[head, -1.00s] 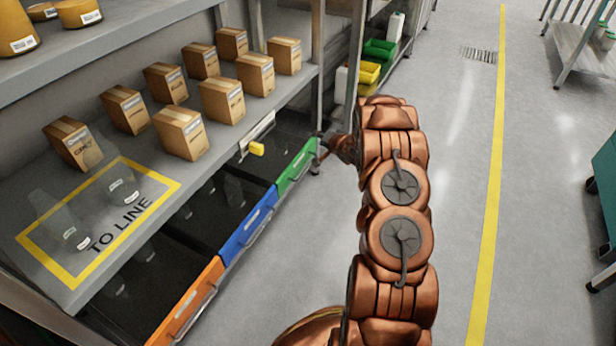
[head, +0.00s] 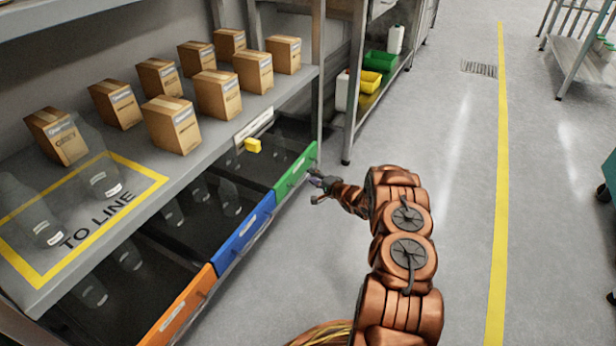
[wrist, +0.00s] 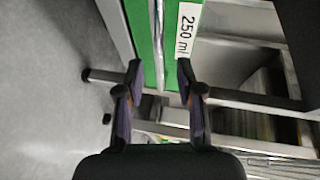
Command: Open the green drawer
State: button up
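The green drawer (head: 296,172) is at the far end of a row of drawers under a grey shelf. Its front stands out past the shelf edge, and a dark interior shows behind it. In the wrist view the green front (wrist: 143,30) carries a "250 ml" label and a thin grey bar handle (wrist: 159,45). My gripper (head: 318,188) is just in front of the green front. In the wrist view my gripper (wrist: 159,72) is open, with the handle lined up between its fingertips. I cannot tell whether they touch it.
A blue drawer (head: 247,225) and an orange drawer (head: 187,305) stand nearer in the row. Boxes (head: 172,124) stand on the shelf (head: 225,135). A shelf post (head: 318,75) rises beyond the green drawer. The floor (head: 455,190) to the right is clear.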

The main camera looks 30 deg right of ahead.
aim_at(307, 174)
jog(key=shift+b+x, duration=0.6)
jog(key=shift+x, duration=1.4)
grip_shut()
